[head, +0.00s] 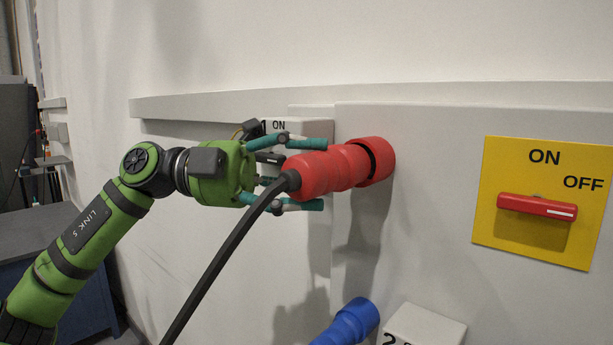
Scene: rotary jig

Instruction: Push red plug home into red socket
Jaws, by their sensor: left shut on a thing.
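The red plug (320,172) is a thick red cylinder with a black cable (235,240) hanging down to the lower left from its rear end. My left gripper (312,173) is shut on the red plug, one finger above it and one below. The plug's front end is at the red socket (379,160), a red ring on the grey panel. A dark gap shows at the socket's rim, and I cannot tell how deep the plug sits. My right gripper is not in view.
A yellow plate (490,200) with a red rotary handle (537,206) marked ON and OFF is at the right. A blue connector (348,320) and a white numbered block (425,325) are below. A grey ledge (200,107) runs behind my arm.

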